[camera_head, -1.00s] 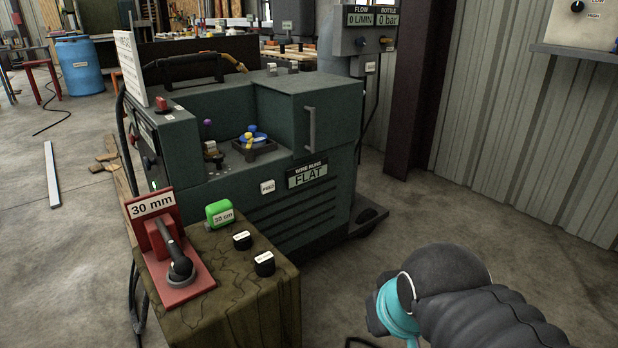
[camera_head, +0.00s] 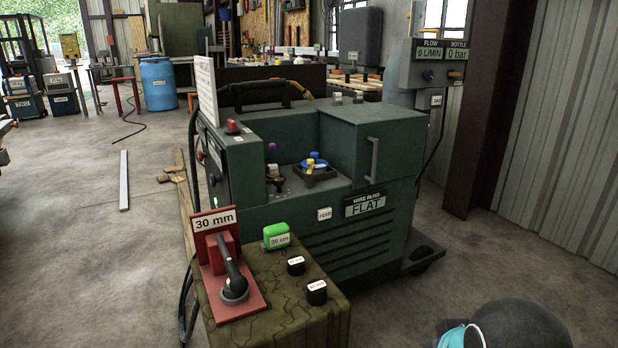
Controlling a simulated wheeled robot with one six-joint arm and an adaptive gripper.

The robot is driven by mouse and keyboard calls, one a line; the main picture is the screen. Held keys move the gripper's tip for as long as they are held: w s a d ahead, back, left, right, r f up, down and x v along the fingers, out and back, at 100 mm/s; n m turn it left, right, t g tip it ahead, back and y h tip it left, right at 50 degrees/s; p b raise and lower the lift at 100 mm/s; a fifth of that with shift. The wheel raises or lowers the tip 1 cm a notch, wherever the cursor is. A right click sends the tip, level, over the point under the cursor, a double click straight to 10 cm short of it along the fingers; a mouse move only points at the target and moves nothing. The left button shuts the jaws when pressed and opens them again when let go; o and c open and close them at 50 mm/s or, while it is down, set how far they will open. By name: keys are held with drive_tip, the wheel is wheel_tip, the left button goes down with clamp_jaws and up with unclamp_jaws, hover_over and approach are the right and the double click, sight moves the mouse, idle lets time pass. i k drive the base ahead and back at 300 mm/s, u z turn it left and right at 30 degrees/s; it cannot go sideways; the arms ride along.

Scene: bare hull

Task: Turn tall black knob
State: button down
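No part is clearly labelled as the tall black knob, and I cannot tell for certain which one it is. A black lever handle (camera_head: 230,275) stands on a red base (camera_head: 254,304) with a "30 mm" sign at the front left. The green welding machine (camera_head: 290,219) behind it has small dark knobs on its left panel (camera_head: 216,160), seen at a steep angle. Inside its open bay are a blue and yellow part (camera_head: 314,163) and small dark fittings (camera_head: 282,185). My arm shows only as a dark rounded link with a cyan band at the bottom right. My gripper is out of frame.
A grey box with flow and bottle readouts (camera_head: 432,72) stands at back right. Open floor (camera_head: 95,250) lies left.

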sight(278, 182)
drive_tip(key=u, duration=0.5)
drive_tip(key=i, duration=0.6)
drive_tip(key=u, duration=0.5)
